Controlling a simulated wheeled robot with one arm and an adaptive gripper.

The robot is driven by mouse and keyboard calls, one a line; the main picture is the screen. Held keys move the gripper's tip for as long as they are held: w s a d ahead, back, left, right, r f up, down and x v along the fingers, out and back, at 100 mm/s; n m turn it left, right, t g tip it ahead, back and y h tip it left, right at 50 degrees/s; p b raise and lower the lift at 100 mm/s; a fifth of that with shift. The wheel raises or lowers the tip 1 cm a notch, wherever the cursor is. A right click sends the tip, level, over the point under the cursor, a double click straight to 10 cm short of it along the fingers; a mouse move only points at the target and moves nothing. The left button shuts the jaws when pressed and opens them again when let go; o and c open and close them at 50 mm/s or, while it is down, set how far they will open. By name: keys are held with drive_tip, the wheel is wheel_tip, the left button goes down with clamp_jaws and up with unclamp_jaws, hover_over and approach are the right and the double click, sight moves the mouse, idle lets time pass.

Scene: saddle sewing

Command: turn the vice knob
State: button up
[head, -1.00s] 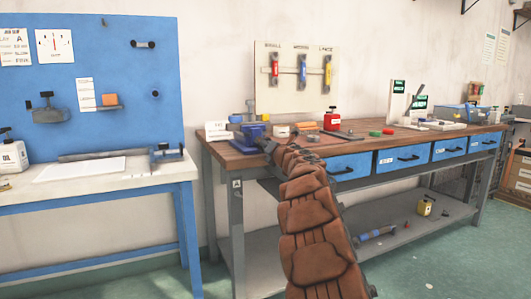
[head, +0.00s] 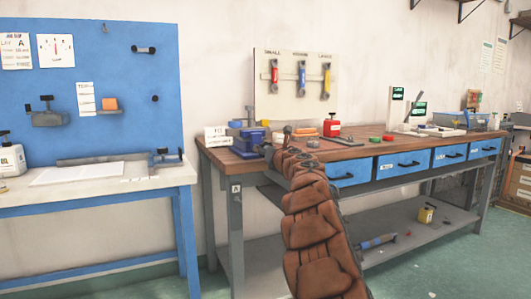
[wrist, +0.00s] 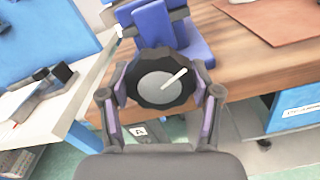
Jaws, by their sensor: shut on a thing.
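The blue vice (head: 248,142) sits at the left front corner of the wooden-topped bench. It also shows at the top of the wrist view (wrist: 172,32). The vice knob (wrist: 158,82) is black with a scalloped rim, a grey round face and a white pointer line slanting up to the right. My gripper (wrist: 160,88) is shut on the knob, with one finger on each side of its rim. In the head view my gripper (head: 271,154) is at the front of the vice, and my arm hides the knob there.
The bench (head: 365,148) carries a red container (head: 332,128) and several small parts to the right of the vice. Blue drawers (head: 404,158) run below its top. A white table (head: 100,178) with blue legs stands at the left, with a floor gap between.

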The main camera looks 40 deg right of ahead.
drive_tip(key=o, duration=1.2)
drive_tip(key=shift+c, duration=0.2)
drive_tip(key=v, duration=1.2)
